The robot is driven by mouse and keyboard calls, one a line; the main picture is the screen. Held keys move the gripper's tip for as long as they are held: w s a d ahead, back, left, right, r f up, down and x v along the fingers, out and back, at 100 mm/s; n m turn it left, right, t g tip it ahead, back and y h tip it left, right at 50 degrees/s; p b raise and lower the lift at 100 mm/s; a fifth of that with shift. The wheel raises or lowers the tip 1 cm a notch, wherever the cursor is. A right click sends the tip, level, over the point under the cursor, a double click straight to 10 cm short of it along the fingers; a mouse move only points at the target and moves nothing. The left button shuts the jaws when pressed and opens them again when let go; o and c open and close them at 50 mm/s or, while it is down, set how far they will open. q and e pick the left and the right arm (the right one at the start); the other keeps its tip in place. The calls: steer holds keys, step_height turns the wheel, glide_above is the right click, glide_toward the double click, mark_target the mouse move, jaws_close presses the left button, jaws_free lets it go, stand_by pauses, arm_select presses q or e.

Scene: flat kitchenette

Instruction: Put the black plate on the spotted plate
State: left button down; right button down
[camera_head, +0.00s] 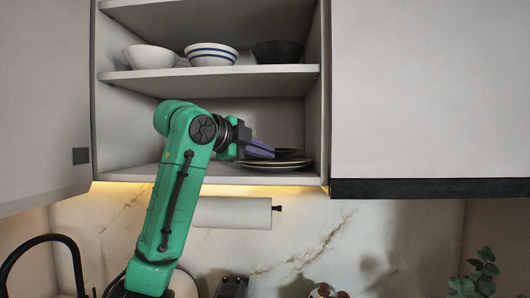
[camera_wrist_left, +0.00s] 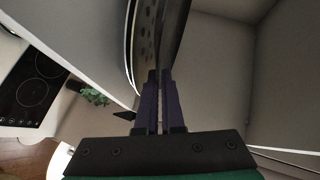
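The black plate (camera_head: 287,153) lies flat in the lower shelf of the open cabinet, just above the spotted plate (camera_head: 284,165). In the left wrist view the black plate (camera_wrist_left: 174,38) is a dark band, and the spotted plate (camera_wrist_left: 143,42) shows its dotted face beside it. My left gripper (camera_head: 262,149) reaches in from the left to the black plate's near-left rim. Its purple fingers (camera_wrist_left: 161,92) are close together with the rim between them, so it looks shut on the black plate. Whether the two plates touch is hard to tell. My right gripper is out of view.
The shelf above holds a white bowl (camera_head: 150,57), a blue-striped bowl (camera_head: 211,54) and a dark bowl (camera_head: 278,52). The lower shelf (camera_head: 128,172) has bare room on the left. A paper roll (camera_head: 232,213) hangs below. A closed cabinet front (camera_head: 430,90) borders the right.

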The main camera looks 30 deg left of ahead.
arm_select(q)
steer(key=shift+w+f, duration=0.2)
steer(key=shift+s+r, duration=0.15)
steer(key=shift+s, duration=0.7)
steer(key=shift+f+b, duration=0.25)
steer(key=shift+b, duration=0.1)
steer(key=shift+w+f, duration=0.35)
steer(key=shift+w, duration=0.05)
steer(key=c, duration=1.3)
jaws_free()
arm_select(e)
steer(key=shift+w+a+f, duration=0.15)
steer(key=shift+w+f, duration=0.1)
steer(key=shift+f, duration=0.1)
